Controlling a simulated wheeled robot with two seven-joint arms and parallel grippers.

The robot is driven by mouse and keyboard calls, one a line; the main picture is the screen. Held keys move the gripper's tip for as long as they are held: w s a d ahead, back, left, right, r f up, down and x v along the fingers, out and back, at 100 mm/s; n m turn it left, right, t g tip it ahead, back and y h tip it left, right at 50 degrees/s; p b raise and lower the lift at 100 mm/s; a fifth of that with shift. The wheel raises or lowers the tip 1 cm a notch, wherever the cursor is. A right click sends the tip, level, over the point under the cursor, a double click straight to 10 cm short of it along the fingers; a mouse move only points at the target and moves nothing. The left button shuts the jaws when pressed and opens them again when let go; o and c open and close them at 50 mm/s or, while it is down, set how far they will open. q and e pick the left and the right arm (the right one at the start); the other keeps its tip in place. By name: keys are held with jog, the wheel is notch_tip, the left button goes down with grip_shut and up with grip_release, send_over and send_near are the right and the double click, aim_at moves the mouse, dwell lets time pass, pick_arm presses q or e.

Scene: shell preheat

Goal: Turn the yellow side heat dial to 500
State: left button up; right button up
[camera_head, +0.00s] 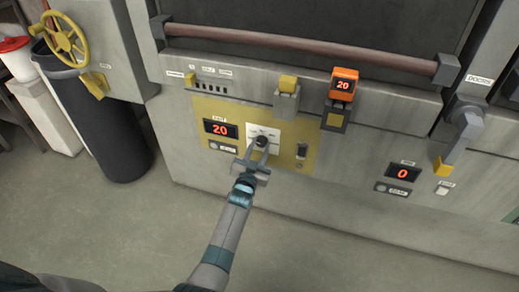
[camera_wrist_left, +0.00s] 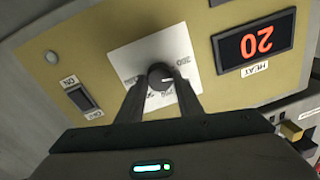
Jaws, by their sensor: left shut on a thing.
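The heat dial is a small dark round knob (camera_head: 262,141) on a white marked plate (camera_head: 277,133), set in the yellow panel (camera_head: 202,104) of the grey machine. My left gripper (camera_head: 260,145) reaches up to the panel, its two fingers closed on the knob from both sides. In the left wrist view the knob (camera_wrist_left: 160,75) sits between the fingertips (camera_wrist_left: 160,84), with a pale pointer line on its face. The display (camera_head: 221,129) beside the dial reads 20 in red. It also reads 20 in the wrist view (camera_wrist_left: 254,42), upside down. My right gripper is not in view.
A switch (camera_head: 302,151) sits right of the dial. An orange display (camera_head: 344,84) reading 20 and yellow-tipped latches are above. A display (camera_head: 403,173) reading 0 and a lever (camera_head: 460,138) are at right. A dark bin (camera_head: 108,130) stands at left. The floor in front is clear.

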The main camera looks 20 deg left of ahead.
pick_arm(q)
jog(key=m+b, duration=0.1)
jog(key=m, duration=0.1)
jog(key=shift+f+m, duration=0.2)
jog(key=shift+m, duration=0.2)
jog(key=shift+m+b, duration=0.4)
jog(key=shift+m, duration=0.9)
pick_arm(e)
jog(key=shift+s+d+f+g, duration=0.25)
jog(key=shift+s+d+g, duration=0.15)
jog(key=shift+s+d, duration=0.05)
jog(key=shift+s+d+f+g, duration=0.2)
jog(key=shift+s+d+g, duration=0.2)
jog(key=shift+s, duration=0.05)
pick_arm(q)
jog(key=o, duration=1)
jog(key=shift+r, duration=0.1)
jog(key=shift+o, duration=0.2)
jog(key=shift+s, duration=0.15)
